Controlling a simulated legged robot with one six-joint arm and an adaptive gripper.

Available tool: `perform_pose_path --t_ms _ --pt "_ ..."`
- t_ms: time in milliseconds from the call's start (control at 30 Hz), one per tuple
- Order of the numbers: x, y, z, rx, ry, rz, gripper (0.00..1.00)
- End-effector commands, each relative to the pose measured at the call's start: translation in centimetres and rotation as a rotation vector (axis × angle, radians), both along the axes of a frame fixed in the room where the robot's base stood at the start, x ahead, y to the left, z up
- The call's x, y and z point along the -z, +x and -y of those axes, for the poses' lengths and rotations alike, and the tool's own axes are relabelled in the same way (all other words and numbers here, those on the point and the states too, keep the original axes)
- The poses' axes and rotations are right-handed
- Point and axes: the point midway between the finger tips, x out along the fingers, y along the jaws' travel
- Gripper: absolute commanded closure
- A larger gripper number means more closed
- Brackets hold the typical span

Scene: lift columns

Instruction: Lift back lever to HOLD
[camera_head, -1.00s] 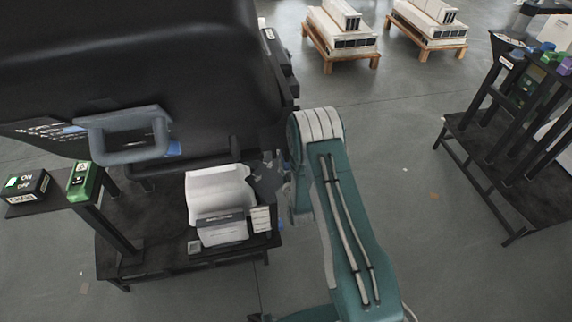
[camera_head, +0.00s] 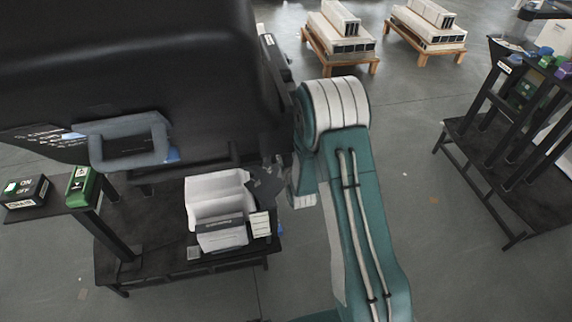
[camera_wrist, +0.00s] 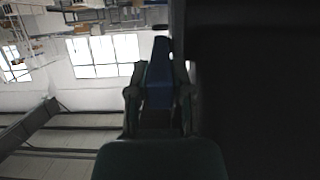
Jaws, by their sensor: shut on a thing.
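In the wrist view a dark blue lever-like piece (camera_wrist: 160,72) stands upright between the two fingers of my gripper (camera_wrist: 158,95). The fingers are closed against its sides, and its lower part is hidden by the gripper. In the head view my gripper is hard to make out behind my teal arm, beside the large black machine body (camera_head: 130,60). The back lever cannot be told apart clearly there, and no HOLD marking is readable.
A black body fills the right side of the wrist view (camera_wrist: 255,90). A black stand (camera_head: 510,150) and pallets (camera_head: 340,50) stand right, with free floor between.

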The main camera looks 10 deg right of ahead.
Motion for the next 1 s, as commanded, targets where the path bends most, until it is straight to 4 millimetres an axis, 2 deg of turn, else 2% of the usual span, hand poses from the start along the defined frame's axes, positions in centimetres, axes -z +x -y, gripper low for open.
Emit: perform_pose_path --t_ms 33,133,667,700,733,767,1000 --pt "-0.72 0.37 -0.07 -0.002 0.000 0.016 1.00" --pt "-1.01 0.44 -0.08 -0.002 0.000 0.017 1.00" --pt "-1.27 0.55 -0.09 -0.002 0.000 0.019 1.00" --pt "-1.27 0.55 -0.09 -0.002 0.000 0.019 0.54" --pt "-1.24 0.54 -0.09 -0.002 0.000 0.018 0.40" --pt "-1.21 0.51 -0.08 -0.002 0.000 0.017 0.37" --pt "-1.01 0.36 -0.03 -0.001 0.000 0.011 0.37"
